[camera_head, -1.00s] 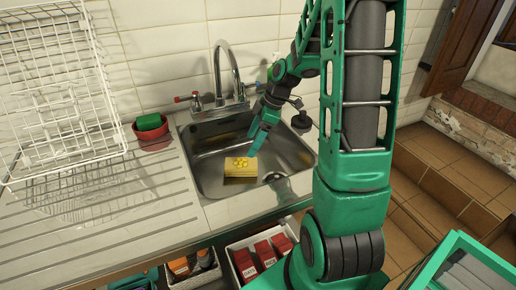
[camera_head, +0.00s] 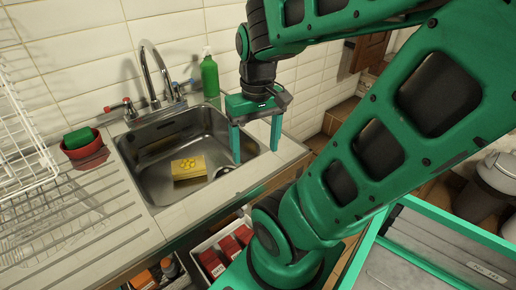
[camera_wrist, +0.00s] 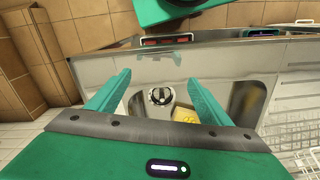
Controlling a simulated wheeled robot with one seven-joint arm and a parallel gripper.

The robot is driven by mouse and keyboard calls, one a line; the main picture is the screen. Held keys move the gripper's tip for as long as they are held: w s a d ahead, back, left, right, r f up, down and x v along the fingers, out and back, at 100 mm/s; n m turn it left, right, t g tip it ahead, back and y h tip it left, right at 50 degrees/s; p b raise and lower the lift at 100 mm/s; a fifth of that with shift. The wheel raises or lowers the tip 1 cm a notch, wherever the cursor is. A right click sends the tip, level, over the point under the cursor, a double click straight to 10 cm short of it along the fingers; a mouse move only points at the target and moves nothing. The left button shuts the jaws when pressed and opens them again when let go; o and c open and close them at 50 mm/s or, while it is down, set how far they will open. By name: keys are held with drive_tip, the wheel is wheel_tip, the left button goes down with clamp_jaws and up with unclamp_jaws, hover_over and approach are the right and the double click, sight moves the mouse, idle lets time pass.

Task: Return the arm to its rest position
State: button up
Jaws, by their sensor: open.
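My gripper (camera_head: 256,140) is open and empty, raised over the right edge of the steel sink in the head view. Its two green fingers point down with a clear gap between them. The wrist view also shows my gripper (camera_wrist: 160,100) with both fingers apart and nothing between them. My green arm reaches across the right half of the head view and bends above the sink. A yellow sponge-like block (camera_head: 188,167) lies in the sink basin (camera_head: 150,185), apart from the fingers. The block shows partly in the wrist view (camera_wrist: 185,115).
A tap (camera_head: 157,72) and a green bottle (camera_head: 210,75) stand behind the sink. A red bowl (camera_head: 86,150) with a green sponge (camera_head: 78,138) and a white wire rack (camera_head: 22,135) are at left. An open drawer (camera_head: 208,250) is below the counter.

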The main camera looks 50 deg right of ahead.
drive_tip(key=shift+s+a+r+m, duration=0.1)
drive_tip(key=shift+s+m, duration=0.6)
drive_tip(key=shift+s, duration=0.4)
